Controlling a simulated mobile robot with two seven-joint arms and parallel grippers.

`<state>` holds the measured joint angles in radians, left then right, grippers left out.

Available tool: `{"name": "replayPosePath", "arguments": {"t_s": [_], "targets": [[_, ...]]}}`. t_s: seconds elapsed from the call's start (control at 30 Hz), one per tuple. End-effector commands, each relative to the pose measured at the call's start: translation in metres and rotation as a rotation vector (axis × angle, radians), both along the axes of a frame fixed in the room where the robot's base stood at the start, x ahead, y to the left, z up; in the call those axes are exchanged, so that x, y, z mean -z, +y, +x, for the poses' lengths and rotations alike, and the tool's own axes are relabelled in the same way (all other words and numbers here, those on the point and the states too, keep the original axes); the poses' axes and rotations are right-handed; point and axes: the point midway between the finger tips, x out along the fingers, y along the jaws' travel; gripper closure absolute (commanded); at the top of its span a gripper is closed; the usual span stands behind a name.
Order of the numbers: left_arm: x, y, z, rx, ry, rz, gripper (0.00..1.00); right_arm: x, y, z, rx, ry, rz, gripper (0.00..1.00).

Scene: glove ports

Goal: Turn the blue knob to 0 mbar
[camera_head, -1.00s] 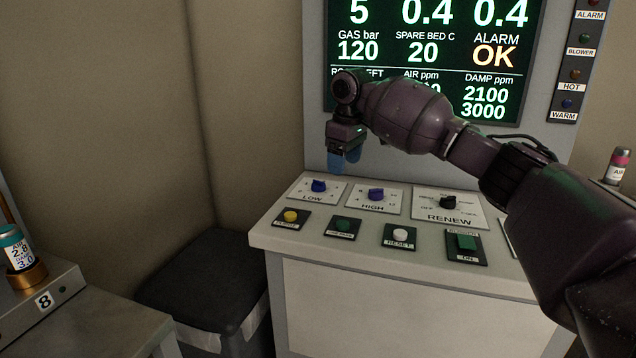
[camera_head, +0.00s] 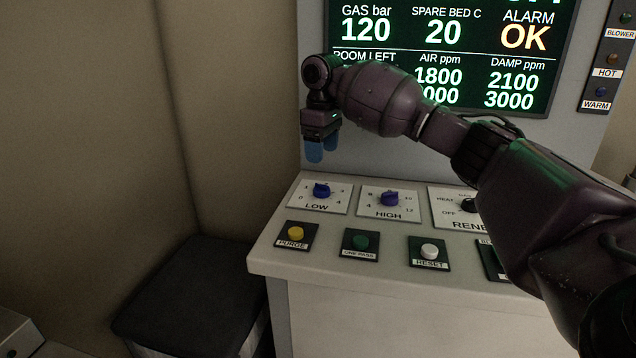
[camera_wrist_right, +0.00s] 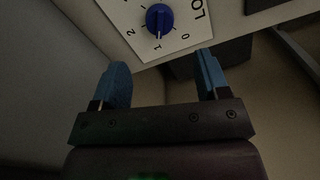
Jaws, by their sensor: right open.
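Two blue knobs sit on white scale plates on the sloped console. The LOW knob (camera_head: 321,190) is at the left, with marks from 0 up to 4. The HIGH knob (camera_head: 390,198) is to its right, with larger numbers up to 12. My right gripper (camera_head: 322,150) hangs above and behind the LOW knob, blue fingers pointing down, touching nothing. In the right wrist view my open right gripper (camera_wrist_right: 162,85) has the LOW knob (camera_wrist_right: 159,19) ahead of its fingertips, apart from them; the knob's white line points near 1. My left gripper is not in view.
A yellow PURGE button (camera_head: 295,233), a green button (camera_head: 360,241) and a white RESET button (camera_head: 429,250) sit in front of the knobs. The screen (camera_head: 450,50) stands behind. A dark bin (camera_head: 190,300) is left of the console. My right forearm covers the RENEW plate's right side.

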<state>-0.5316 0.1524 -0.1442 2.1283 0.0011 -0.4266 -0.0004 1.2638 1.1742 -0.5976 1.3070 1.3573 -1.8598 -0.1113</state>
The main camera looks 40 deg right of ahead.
Motion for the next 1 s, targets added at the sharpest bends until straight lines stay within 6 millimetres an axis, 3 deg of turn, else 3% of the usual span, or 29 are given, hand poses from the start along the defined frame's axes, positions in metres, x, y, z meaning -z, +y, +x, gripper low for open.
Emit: {"name": "replayPosePath", "arguments": {"t_s": [0.03,0.2,0.5,1.0], "targets": [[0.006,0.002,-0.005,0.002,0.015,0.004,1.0,0.014,0.0,0.0,-0.001,0.009,-0.001,0.31],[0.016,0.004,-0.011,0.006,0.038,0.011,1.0,0.046,0.0,0.0,0.0,0.011,-0.001,0.31],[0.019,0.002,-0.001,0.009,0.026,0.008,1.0,0.086,0.0,0.0,0.0,0.007,-0.001,0.31],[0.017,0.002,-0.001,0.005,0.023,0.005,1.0,0.095,0.0,0.0,0.001,0.003,-0.001,0.33]]}}
